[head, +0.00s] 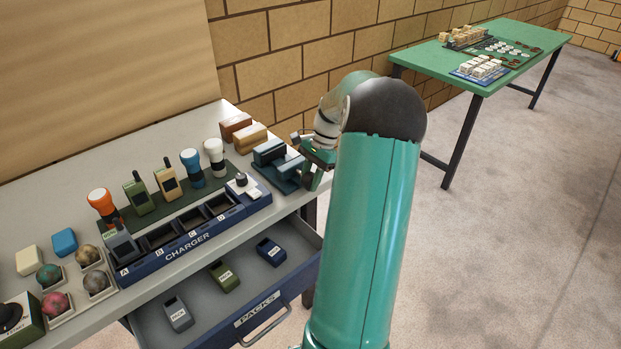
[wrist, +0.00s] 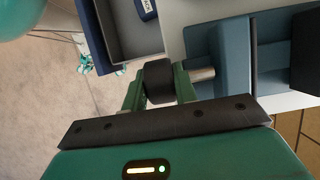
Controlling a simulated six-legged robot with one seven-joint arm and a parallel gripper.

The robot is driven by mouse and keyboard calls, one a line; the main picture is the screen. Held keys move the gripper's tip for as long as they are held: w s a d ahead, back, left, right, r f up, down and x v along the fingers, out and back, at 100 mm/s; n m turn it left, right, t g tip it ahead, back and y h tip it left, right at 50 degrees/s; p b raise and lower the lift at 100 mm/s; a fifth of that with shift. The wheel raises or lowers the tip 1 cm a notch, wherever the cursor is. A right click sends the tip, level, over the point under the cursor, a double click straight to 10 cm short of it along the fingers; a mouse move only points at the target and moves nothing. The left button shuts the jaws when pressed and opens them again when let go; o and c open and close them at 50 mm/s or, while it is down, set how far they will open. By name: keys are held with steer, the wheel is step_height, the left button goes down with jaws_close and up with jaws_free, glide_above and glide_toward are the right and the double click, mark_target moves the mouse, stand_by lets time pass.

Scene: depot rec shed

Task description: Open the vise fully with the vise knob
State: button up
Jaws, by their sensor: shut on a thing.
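The blue-grey vise (head: 270,153) stands at the right end of the grey workbench. In the wrist view its near jaw block (wrist: 232,56) shows, with a gap between it and a dark block at the right edge. The dark round vise knob (wrist: 159,81) sits on a short metal rod coming out of the vise. My gripper (wrist: 159,92) is shut on the knob, one green finger on each side. In the head view my gripper (head: 317,168) is at the vise's right side, partly hidden by my arm.
A blue charger rack (head: 188,245) with radios and torches behind it stands left of the vise. Below, an open drawer (head: 262,322) holds several packs. Brown and tan blocks (head: 250,138) lie behind the vise. A green table (head: 420,54) stands farther back; the floor at right is clear.

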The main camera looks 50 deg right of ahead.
steer(key=shift+w+a+g+h, duration=0.1)
steer(key=shift+a+g+h, duration=0.1)
steer(key=shift+h, duration=0.7)
steer(key=shift+a+g+h, duration=0.1)
steer(key=shift+g+h, duration=0.1)
steer(key=shift+h, duration=1.7)
steer(key=shift+g, duration=0.3)
steer(key=o, duration=1)
steer(key=shift+f, duration=0.1)
steer(key=r, duration=0.4)
steer(key=a+r, duration=0.1)
steer(key=r, duration=0.4)
steer(key=a+r, duration=0.1)
steer(key=r, duration=0.3)
steer(key=shift+w+r, duration=0.2)
steer(key=shift+r, duration=0.2)
